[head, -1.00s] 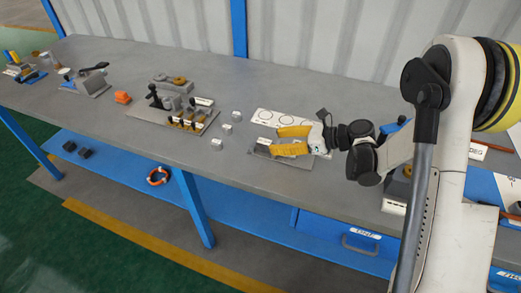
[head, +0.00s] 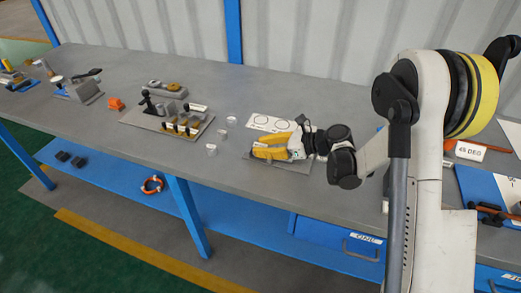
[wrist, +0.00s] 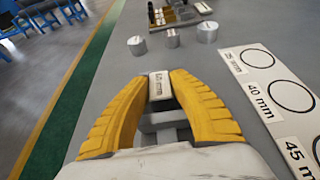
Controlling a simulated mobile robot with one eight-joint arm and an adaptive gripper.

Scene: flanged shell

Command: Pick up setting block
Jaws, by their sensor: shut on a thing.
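My gripper (head: 268,148) has its yellow fingers drawn in around a small grey block with a white label on its near side. In the wrist view the block (wrist: 159,88) sits between the fingertips of my gripper (wrist: 160,80). The label's print is too small to read surely. Grey pieces show below and behind it, between the fingers. In the head view the fingers hide the block, and I cannot tell whether it touches the plate below.
A grey plate (head: 297,166) lies under my gripper. A white card (head: 262,122) with circles lies behind it; the wrist view shows the card's size marks (wrist: 262,100). Three small pale cylinders, one of them here (head: 211,149), stand left. A board (head: 150,120) with fixtures lies farther left.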

